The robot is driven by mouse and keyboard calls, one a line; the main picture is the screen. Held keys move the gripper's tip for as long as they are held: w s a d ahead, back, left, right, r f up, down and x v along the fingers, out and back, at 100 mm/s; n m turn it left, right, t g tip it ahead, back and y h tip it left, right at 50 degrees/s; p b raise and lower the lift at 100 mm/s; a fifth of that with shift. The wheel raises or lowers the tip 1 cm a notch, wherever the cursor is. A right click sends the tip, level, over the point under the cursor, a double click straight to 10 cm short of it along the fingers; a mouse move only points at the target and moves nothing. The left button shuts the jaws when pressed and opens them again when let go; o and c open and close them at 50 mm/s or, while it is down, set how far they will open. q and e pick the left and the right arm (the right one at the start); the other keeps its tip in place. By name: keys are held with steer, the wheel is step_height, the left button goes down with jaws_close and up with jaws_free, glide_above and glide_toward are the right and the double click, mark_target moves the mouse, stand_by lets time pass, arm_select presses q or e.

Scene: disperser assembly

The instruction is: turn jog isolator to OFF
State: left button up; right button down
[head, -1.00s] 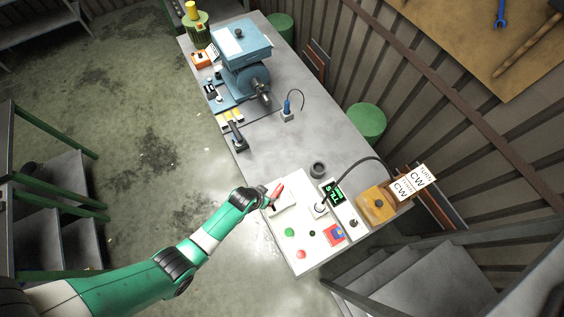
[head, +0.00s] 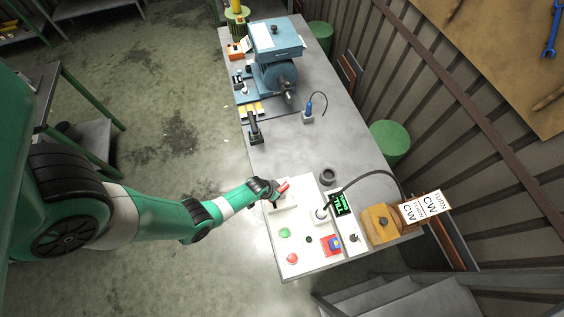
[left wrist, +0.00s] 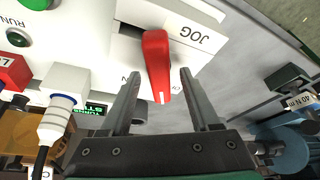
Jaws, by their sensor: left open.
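The jog isolator has a red handle (left wrist: 157,65) on a pale housing (left wrist: 140,14) marked JOG. In the head view its red handle (head: 283,186) shows at the upper left of the white control panel (head: 325,262). My left gripper (head: 277,191) is at the handle. In the left wrist view the two fingers of my left gripper (left wrist: 159,77) are open, one on each side of the handle's end, with visible gaps. A label below the handle is mostly hidden by the right finger. My right gripper is not in view.
The panel also carries a green button (head: 285,233), a red button (head: 292,258) and a red-and-blue switch (head: 331,244). A black cable (head: 365,176) arcs over the panel's right side. A blue motor-like machine (head: 276,72) stands farther back on the bench.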

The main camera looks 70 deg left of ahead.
arm_select(q)
jaws_close()
stand_by(0.3)
steer(key=shift+n, duration=0.4)
steer(key=n, duration=0.2)
steer(key=n+g+y+b, duration=0.1)
steer(key=shift+w+d+f+n+b, duration=0.15)
steer(key=shift+n+b, duration=0.15)
steer(key=shift+n, duration=0.1)
steer(key=shift+n+g+y, duration=0.4)
steer(key=shift+n+y, duration=0.1)
steer(key=shift+n, duration=0.4)
steer(key=n, duration=0.1)
steer(key=n+g, duration=0.1)
steer(key=shift+w+r+n, duration=0.15)
steer(key=shift+r+n, duration=0.05)
steer(key=shift+n, duration=0.2)
steer(key=shift+f+n+g+y, duration=0.1)
steer(key=shift+n+g+y, duration=0.35)
steer(key=shift+n, duration=1.05)
steer(key=shift+h+p, duration=0.25)
steer(key=shift+p, duration=0.05)
